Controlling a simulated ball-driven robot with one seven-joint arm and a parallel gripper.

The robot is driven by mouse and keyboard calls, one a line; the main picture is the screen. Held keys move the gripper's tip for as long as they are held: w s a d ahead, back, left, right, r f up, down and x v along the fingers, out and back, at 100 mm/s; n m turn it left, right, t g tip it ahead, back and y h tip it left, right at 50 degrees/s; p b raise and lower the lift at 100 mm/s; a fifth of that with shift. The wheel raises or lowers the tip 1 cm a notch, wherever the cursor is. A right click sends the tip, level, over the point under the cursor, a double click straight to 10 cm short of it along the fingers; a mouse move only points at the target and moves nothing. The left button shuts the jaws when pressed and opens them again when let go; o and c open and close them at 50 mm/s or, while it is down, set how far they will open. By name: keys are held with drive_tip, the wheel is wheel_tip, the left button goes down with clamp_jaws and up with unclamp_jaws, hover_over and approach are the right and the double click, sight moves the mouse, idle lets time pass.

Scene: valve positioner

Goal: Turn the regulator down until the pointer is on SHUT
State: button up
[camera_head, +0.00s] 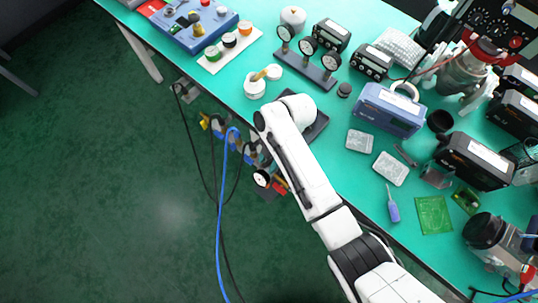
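I cannot surely tell which thing is the regulator. A white round fitting with a tan bar-shaped handle (262,75) stands near the table's front edge, just beyond the bend of my arm. Below that edge is a cluster of fittings with a small white-faced gauge (262,178), red and yellow parts and blue pieces, partly hidden by my arm. No SHUT mark or pointer position can be read. My arm reaches up from the lower right and bends near the table edge. My gripper cannot be made out, so its opening and any contact are hidden.
The teal table (345,190) is crowded at the back and right with meters and boxes. A stand of three gauges (307,58) is near my arm's bend. A blue hose (222,200) and dark cables hang over the green floor (110,180), which is clear at left.

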drive_tip(key=v, duration=1)
drive_tip(key=shift+r, duration=0.35)
drive_tip(key=shift+w, duration=0.1)
